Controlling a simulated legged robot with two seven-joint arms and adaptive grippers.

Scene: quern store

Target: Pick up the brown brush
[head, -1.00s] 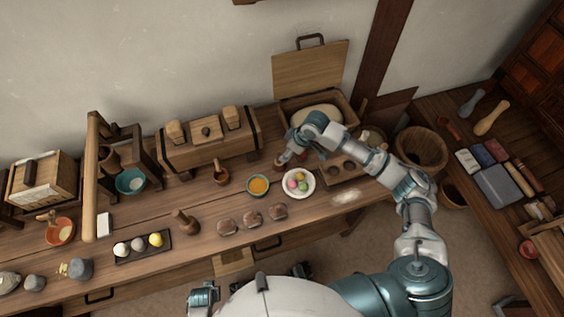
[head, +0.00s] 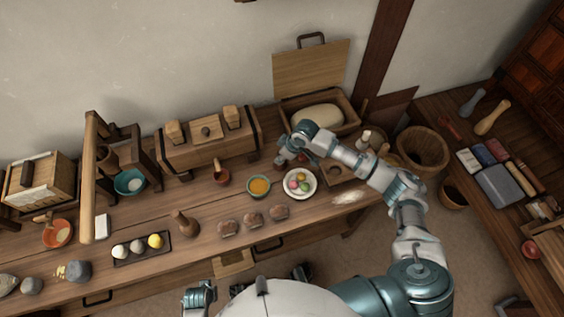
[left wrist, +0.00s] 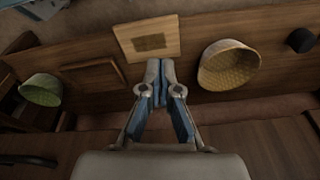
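My right gripper (head: 283,158) reaches down at the back of the long bench, left of a white plate (head: 300,184) of coloured balls. Its fingers are small and partly hidden by my own wrist. A small brown piece (head: 279,164) shows at the fingertips; I cannot tell whether it is the brown brush or whether it is gripped. A dark brown handled thing (head: 186,223) stands near the bench's front, too small to name surely. My left gripper (head: 200,297) is low, in front of the bench; in the left wrist view its fingers (left wrist: 161,84) are together and empty.
An orange-filled bowl (head: 258,187) and a handled brown cup (head: 221,176) stand left of my right gripper. A wooden chest (head: 208,145) is behind them. Brown lumps (head: 253,219) lie in front.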

